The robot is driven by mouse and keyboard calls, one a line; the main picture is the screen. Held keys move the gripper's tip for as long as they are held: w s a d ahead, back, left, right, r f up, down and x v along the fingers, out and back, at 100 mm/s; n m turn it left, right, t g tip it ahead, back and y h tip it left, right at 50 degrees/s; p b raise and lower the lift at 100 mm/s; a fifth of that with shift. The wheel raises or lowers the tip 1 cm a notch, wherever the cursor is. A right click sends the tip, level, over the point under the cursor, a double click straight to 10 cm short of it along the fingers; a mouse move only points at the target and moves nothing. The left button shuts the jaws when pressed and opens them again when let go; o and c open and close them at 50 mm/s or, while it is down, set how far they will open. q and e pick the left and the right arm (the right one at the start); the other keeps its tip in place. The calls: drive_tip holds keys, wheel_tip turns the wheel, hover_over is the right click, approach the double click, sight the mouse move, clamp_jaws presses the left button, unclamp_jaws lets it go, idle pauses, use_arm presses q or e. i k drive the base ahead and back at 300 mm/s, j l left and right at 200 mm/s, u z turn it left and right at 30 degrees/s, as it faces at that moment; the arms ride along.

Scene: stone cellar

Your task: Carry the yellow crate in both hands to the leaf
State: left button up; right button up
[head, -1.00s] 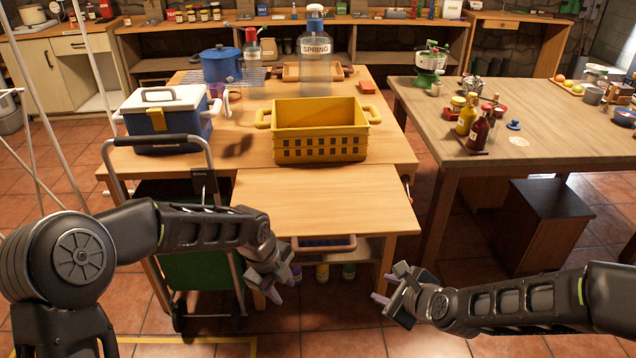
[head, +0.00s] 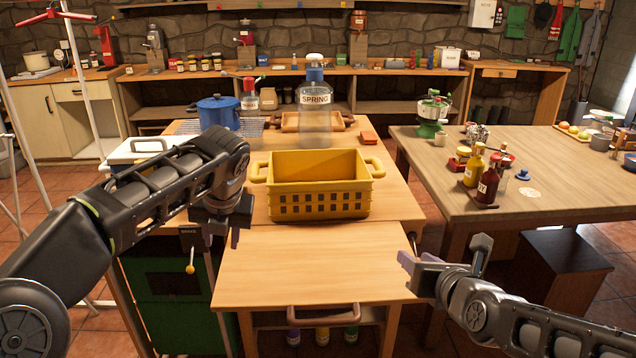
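The yellow crate (head: 318,205) stands upright on the wooden table, near its front, with a loop handle on its left (head: 260,172) and right (head: 375,167) sides. It looks empty, though its floor is hidden. The leaf (head: 310,268) is the bare, light wooden panel at the table's front, with a bar handle (head: 323,312) on its front edge. My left gripper (head: 221,236) points down, left of the crate and apart from it; its fingers look spread and empty. My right gripper (head: 441,254) is open and empty, right of the leaf and in front of the crate's right side.
A white-lidded cooler (head: 145,150) is mostly behind my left arm. A blue pot (head: 218,112), a SPRING bottle (head: 315,105) and a wooden tray (head: 295,122) stand behind the crate. The right table (head: 560,200) holds bottles. The leaf's top is clear.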

sight(320, 257)
drive_tip(key=i, duration=1.25)
